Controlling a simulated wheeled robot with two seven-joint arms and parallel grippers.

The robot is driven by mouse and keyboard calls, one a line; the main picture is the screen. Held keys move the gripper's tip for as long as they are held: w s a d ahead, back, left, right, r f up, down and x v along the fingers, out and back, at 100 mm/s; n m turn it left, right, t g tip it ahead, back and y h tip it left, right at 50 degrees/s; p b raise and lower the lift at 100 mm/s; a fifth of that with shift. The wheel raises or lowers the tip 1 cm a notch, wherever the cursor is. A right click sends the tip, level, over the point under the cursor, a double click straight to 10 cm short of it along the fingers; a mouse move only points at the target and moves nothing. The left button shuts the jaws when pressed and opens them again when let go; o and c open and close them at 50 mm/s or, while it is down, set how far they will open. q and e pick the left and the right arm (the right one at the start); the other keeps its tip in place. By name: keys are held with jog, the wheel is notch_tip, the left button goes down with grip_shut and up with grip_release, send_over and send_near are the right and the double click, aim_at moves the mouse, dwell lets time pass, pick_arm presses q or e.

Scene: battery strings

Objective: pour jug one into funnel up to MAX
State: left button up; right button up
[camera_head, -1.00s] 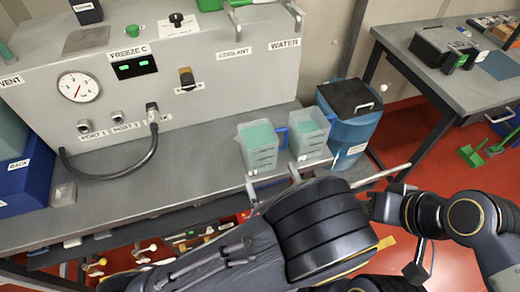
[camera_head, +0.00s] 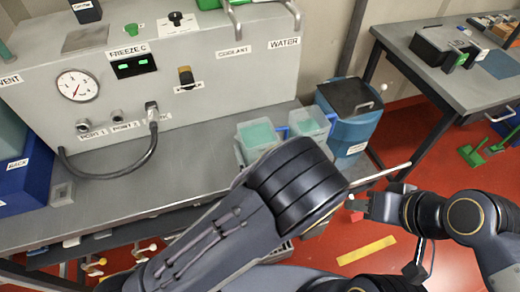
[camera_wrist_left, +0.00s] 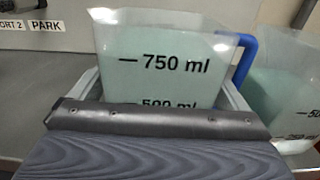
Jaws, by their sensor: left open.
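Two clear jugs of teal liquid stand on the grey bench in the head view: the left jug (camera_head: 257,134) and the right jug (camera_head: 309,123). I cannot tell which is jug one. In the left wrist view the left jug (camera_wrist_left: 165,60), marked 750 ml and 500 ml, stands between the fingers of my open left gripper (camera_wrist_left: 162,86); its blue handle (camera_wrist_left: 246,55) is at the right. In the head view my left wrist hides this gripper and the jugs' lower parts. My right gripper (camera_head: 358,206) is right of the bench, away from the jugs. I see no funnel.
The grey cabinet (camera_head: 200,60) with gauge, ports and a black hose (camera_head: 110,172) stands behind the bench (camera_head: 185,170). A blue bin (camera_head: 352,130) with a dark lid stands right of the jugs. Another table (camera_head: 455,85) is at the right. The bench's middle is clear.

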aim_at(253, 125)
pick_arm(q)
jog(key=shift+r, duration=0.1)
jog(key=c, duration=1.1)
jog(key=shift+r+p, duration=1.35)
jog(key=shift+r, duration=0.65)
